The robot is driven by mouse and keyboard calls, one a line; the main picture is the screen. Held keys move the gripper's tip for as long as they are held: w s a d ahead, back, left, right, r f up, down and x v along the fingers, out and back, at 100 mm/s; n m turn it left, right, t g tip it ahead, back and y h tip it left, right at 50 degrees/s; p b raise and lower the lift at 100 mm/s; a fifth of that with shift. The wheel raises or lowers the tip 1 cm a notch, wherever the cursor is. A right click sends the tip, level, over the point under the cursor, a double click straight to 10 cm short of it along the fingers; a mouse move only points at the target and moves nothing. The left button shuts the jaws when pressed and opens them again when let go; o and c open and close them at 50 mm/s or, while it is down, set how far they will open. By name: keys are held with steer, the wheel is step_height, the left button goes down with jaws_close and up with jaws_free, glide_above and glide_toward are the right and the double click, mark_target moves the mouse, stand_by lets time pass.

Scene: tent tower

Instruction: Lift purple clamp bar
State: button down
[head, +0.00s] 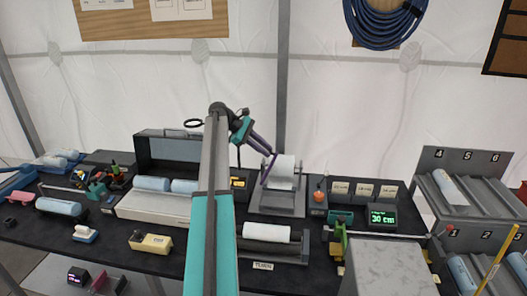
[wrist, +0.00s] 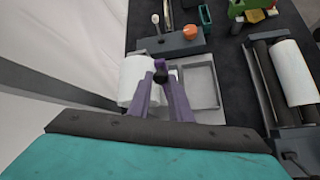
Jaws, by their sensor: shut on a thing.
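My gripper (head: 271,153) reaches down beside the white roll (head: 284,172) on a grey stand (head: 278,207). Its fingers are purple. The purple clamp bar (head: 266,168) shows as a thin strip at the fingertips, along the left side of the roll. In the wrist view, my gripper (wrist: 161,76) is shut on the bar, whose purple end (wrist: 160,64) shows between and beyond the fingertips. The white roll (wrist: 133,80) is to the left there, and the grey tray of the stand (wrist: 200,85) lies under and to the right. The fingers hide most of the bar.
A second white roll (head: 266,232) lies on a dark cradle in front of the stand. A grey block with an orange knob (head: 319,196) stands close to the right. An open grey case (head: 168,148) is to the left. A green display (head: 383,217) stands further right.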

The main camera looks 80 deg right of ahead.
steer(key=shift+s, duration=0.15)
steer(key=c, duration=1.6)
jaws_free()
steer(key=b+v, duration=0.2)
steer(key=v, duration=1.2)
steer(key=shift+f, duration=0.1)
steer(key=shift+b, duration=0.3)
